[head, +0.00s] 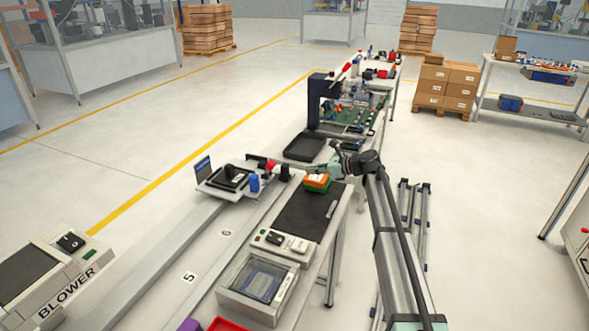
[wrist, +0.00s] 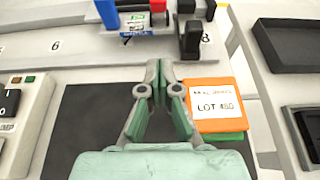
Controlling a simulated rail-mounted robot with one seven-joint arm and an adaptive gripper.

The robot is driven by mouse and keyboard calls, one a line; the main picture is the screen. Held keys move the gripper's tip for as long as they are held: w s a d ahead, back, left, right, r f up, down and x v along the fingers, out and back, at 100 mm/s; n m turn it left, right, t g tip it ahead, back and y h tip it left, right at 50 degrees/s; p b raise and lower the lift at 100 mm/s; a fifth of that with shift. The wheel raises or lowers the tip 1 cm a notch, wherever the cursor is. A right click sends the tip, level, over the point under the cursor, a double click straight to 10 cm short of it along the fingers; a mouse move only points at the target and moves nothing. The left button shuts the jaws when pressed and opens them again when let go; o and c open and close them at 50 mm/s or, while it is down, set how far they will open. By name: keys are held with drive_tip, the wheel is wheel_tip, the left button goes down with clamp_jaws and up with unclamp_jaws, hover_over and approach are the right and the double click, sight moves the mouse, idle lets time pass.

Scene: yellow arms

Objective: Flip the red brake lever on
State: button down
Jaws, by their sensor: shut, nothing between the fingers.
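A red part (head: 270,165), which looks like the brake lever, stands at the right end of a white carriage (head: 226,184) on the rail left of the bench. In the wrist view a red piece (wrist: 158,6) shows at the top edge, ahead of my gripper, mostly cut off by the frame. A black upright part (wrist: 190,38) stands just right of it. My gripper (wrist: 159,68) is shut and empty, pointing towards these parts and apart from them. In the head view my gripper (head: 339,150) hangs over the bench, right of the red part.
An orange box labelled LOT (wrist: 217,103) on a green one lies close to the right of my gripper. A dark mat (head: 300,212) lies below. A black tray (head: 305,147) sits beyond. A switch panel (head: 281,242) is at the near bench end.

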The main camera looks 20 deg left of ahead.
drive_tip(key=p, duration=0.3)
approach(269, 169)
wheel_tip(269, 169, down, 4)
drive_tip(key=w+a, duration=0.1)
drive_tip(key=w, duration=0.1)
drive_tip(key=shift+a+r+p, duration=0.4)
drive_tip(key=shift+a, duration=0.5)
drive_tip(key=shift+a+r+p, duration=0.4)
drive_tip(key=shift+a, duration=0.45)
drive_tip(key=shift+w+r, duration=0.1)
